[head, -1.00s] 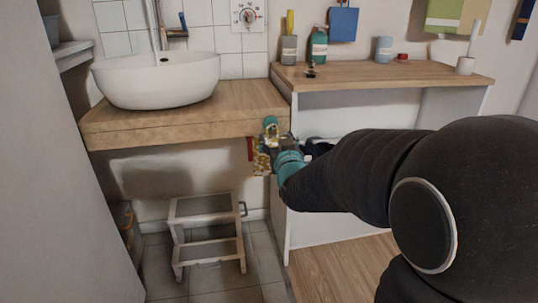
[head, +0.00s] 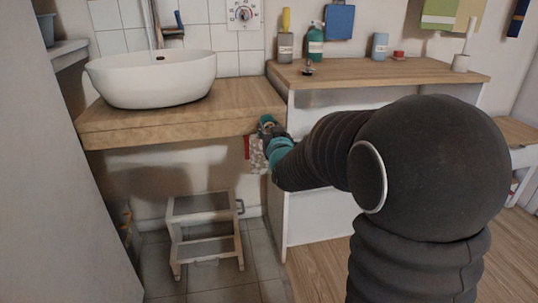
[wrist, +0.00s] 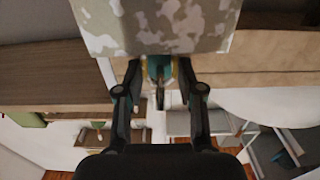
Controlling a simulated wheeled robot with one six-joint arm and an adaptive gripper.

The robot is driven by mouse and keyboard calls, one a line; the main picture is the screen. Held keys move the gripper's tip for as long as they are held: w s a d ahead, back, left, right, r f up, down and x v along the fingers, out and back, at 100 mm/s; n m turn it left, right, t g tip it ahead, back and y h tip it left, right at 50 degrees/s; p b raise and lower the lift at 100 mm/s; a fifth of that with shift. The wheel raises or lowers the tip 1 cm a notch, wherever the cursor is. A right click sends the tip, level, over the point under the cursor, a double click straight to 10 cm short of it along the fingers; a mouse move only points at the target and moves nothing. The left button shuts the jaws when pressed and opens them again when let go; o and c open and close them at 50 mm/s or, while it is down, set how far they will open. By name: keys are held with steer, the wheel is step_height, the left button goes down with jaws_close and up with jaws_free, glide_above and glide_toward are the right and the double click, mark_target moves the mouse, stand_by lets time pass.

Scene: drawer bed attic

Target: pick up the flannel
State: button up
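The flannel is a pale cloth with a mottled, camouflage-like pattern. In the head view it hangs (head: 257,157) just below the front right corner of the basin counter. In the wrist view, which is upside down, it (wrist: 160,25) fills the top middle, close to the camera. My gripper (head: 267,127) is at the flannel's upper end, beside the counter edge. The exact contact is partly hidden by the cloth.
The wooden counter (head: 180,118) bears a white basin (head: 150,78). A red item (head: 246,147) is beside the flannel under the counter. A step stool (head: 205,230) stands below. A dresser (head: 380,72) with bottles is to the right. Floor (head: 320,260) in front of it is clear.

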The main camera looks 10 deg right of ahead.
steer(key=shift+c, duration=0.2)
steer(key=shift+s+r, duration=0.1)
steer(key=shift+r, duration=0.8)
steer(key=s, duration=1.6)
steer(key=shift+s+b, duration=0.3)
steer(key=shift+b, duration=0.1)
steer(key=o, duration=0.5)
steer(key=shift+s+f, duration=0.15)
steer(key=shift+s, duration=0.3)
steer(key=shift+c, duration=0.8)
steer(key=shift+s, duration=0.15)
steer(key=shift+o, duration=0.4)
steer(key=shift+c, duration=0.4)
